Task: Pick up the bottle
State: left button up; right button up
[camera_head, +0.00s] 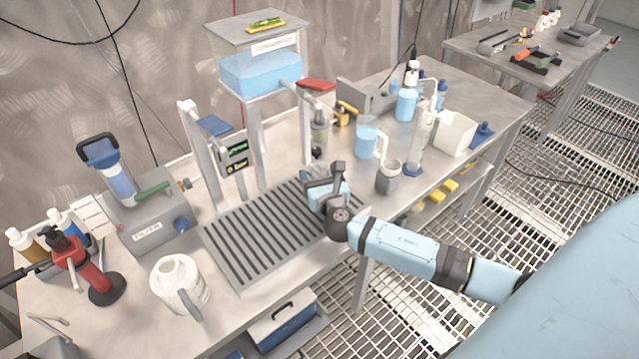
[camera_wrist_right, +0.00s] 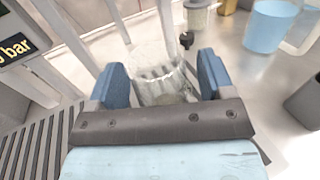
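A clear, see-through vessel that looks like a bottle (camera_wrist_right: 158,72) stands ahead of my right gripper in the right wrist view. My right gripper (camera_wrist_right: 160,82) has its two blue fingers apart, one on each side of the vessel's near part, with gaps visible. The vessel's lower end is partly hidden by the gripper body. In the head view my right gripper (camera_head: 328,188) is at the right end of the slatted drain tray (camera_head: 240,262); the clear vessel cannot be made out there.
A tank of blue liquid (camera_head: 262,72) stands behind the tray. A blue beaker (camera_head: 367,138), grey cup (camera_head: 388,178) and clear column (camera_head: 420,140) stand to the right. A white jug (camera_head: 178,283) and red-handled tool (camera_head: 75,260) are at left. Bare tabletop lies beyond the tray.

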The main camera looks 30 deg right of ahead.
jog(key=c, duration=1.1)
notch_tip(320, 180, up, 10)
jog(key=shift+p, duration=0.9)
